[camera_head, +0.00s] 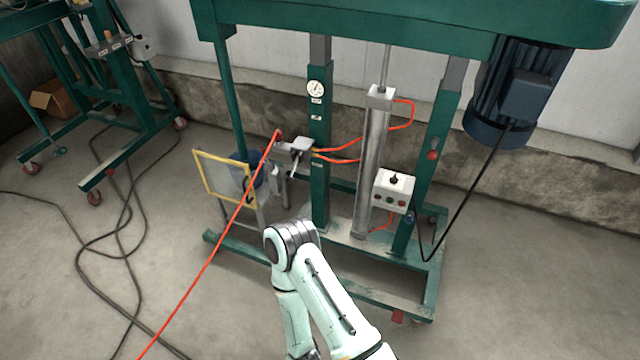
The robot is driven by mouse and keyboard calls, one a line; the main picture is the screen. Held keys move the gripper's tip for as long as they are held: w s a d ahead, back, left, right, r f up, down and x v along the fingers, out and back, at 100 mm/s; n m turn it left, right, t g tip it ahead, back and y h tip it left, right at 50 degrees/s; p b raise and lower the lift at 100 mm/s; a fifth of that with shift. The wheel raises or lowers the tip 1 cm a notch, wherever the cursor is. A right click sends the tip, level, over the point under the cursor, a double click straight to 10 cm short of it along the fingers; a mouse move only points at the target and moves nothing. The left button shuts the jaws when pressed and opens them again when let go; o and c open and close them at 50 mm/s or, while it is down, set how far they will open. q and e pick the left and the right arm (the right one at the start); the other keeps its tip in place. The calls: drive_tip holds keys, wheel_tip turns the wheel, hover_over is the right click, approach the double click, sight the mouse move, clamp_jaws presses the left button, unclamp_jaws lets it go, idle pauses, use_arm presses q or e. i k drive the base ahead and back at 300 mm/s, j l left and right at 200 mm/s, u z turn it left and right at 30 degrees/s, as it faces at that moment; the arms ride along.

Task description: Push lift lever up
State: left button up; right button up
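The green lifting machine (320,180) stands in the middle, with a silver cylinder (372,165) between its posts. A grey valve block (298,146) with a small dark handle sits on the left post, joined to red-orange hoses. A white control box (393,190) with a small black lever or knob (394,179) and several buttons is on the right side. I cannot tell for sure which of these is the lift lever. One of my pale green arms bends in the lower middle, in front of the machine's base. Neither gripper shows, and nothing of mine visibly touches either control.
A yellow-framed panel (197,168) stands left of the machine. A red hose (207,262) crosses to the lower left. Dark cables (82,255) lie on the left floor. A green wheeled frame (110,100) stands at upper left. The right floor is mostly clear.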

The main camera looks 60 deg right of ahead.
sight(289, 180)
drive_tip(key=z, duration=1.8)
drive_tip(key=i+j+z, duration=0.1)
drive_tip(key=z, duration=0.25)
drive_tip(key=i+j+z, duration=0.15)
drive_tip(key=i+z, duration=0.25)
drive_tip(key=j+z, duration=0.2)
drive_tip(key=z, duration=0.15)
drive_tip(key=i+j, duration=0.35)
drive_tip(key=j, duration=0.15)
drive_tip(key=i+j+z, duration=0.15)
drive_tip(key=i+j, duration=0.15)
drive_tip(key=j, duration=0.15)
